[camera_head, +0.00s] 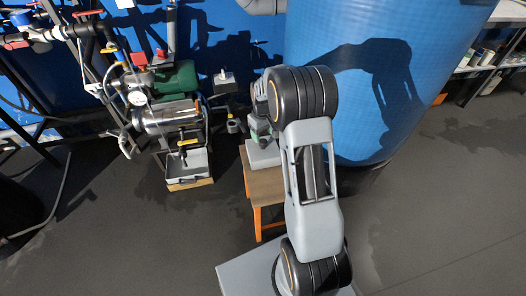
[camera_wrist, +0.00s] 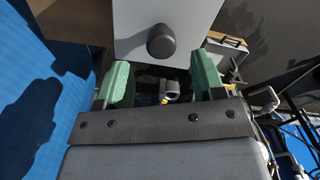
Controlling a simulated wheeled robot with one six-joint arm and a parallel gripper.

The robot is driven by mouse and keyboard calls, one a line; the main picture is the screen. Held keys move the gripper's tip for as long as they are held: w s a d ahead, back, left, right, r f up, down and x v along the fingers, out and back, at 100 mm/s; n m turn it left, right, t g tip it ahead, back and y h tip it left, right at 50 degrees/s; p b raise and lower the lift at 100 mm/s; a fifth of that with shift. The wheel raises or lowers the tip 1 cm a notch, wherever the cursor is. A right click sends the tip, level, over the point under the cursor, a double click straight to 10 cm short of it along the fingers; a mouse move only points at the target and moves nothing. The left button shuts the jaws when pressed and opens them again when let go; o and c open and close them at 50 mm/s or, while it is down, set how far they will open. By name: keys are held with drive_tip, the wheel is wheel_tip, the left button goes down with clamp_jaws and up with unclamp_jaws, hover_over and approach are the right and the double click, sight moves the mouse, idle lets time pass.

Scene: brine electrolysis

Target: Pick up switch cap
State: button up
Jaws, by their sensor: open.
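A dark round knob, which looks like the switch cap (camera_wrist: 161,40), sits on the face of a light grey box (camera_wrist: 190,17) in the wrist view. My gripper (camera_wrist: 160,70) has two green fingers spread wide apart with nothing between them. The knob lies just beyond the fingertips, about centred between them and not touched. In the head view the grey box (camera_head: 262,154) stands on a wooden-topped stool with orange legs (camera_head: 265,187). My arm and gripper cover much of it there, and the knob cannot be made out.
A large blue tank (camera_head: 370,60) stands close to the right of my arm. A pump unit with a green motor (camera_head: 175,78) and pipes stands to the left. Shelves (camera_head: 490,65) are at the far right. The dark floor (camera_head: 450,190) is clear at right and front left.

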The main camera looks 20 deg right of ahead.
sight(263, 141)
wheel_tip(263, 141, down, 5)
drive_tip(key=shift+s+b, duration=0.1)
drive_tip(key=shift+b, duration=1.1)
drive_tip(key=shift+c, duration=0.3)
drive_tip(key=c, duration=1.1)
drive_tip(key=shift+r, duration=0.1)
